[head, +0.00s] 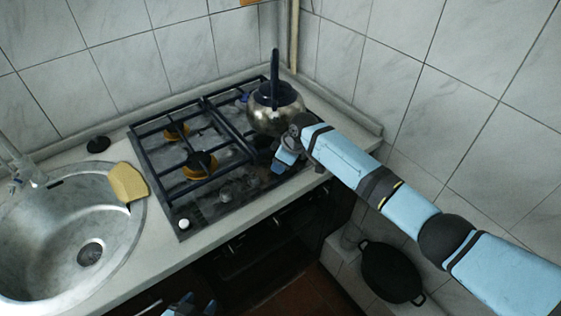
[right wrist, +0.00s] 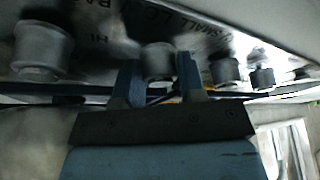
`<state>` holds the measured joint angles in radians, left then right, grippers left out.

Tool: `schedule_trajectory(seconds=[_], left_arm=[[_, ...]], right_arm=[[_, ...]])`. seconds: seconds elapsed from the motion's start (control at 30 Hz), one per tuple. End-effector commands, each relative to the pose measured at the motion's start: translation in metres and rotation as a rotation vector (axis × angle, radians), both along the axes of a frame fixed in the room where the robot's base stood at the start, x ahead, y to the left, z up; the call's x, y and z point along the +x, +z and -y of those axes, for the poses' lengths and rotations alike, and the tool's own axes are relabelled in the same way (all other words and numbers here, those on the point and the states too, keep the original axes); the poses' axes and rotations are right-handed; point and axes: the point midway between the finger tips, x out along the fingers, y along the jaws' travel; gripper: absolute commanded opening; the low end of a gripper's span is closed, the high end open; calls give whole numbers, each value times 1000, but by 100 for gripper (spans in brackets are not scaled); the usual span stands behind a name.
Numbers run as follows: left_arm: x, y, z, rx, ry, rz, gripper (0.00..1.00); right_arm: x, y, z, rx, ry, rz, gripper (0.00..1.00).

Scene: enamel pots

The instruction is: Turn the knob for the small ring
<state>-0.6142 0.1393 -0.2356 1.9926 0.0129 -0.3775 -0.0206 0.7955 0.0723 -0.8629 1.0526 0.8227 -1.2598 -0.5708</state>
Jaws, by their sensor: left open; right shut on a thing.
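The stove (head: 180,205) has a row of knobs along its front edge. In the right wrist view, one grey knob (right wrist: 158,62) sits between the two fingers of my right gripper (right wrist: 159,84), which is shut on it. In the head view my right gripper (head: 281,166) is at the front right of the stove, and the held knob is hidden there. Printed labels, partly readable as "SMALL", show on the panel behind the knobs. My left gripper (head: 193,305) is open and empty at the bottom edge, below the counter front.
A metal kettle (head: 272,119) stands on the stove right behind my right gripper. Other knobs (right wrist: 43,47) flank the held one. A sink (head: 60,250) with a yellow sponge (head: 127,182) is at left. A black pan (head: 390,271) lies low at right.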

Motion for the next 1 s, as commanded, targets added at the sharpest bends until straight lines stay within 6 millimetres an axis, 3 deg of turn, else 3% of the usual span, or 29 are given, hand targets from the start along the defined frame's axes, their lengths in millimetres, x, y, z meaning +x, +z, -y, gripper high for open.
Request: schedule_trajectory(seconds=[0.5, 1.0], left_arm=[[1, -21, 1, -11, 6, -8, 53], [3, -28, 2, -21, 13, -21, 53]], right_arm=[[2, -2, 0, 0, 431, 0, 13], [2, 0, 0, -1, 591, 0, 13]])
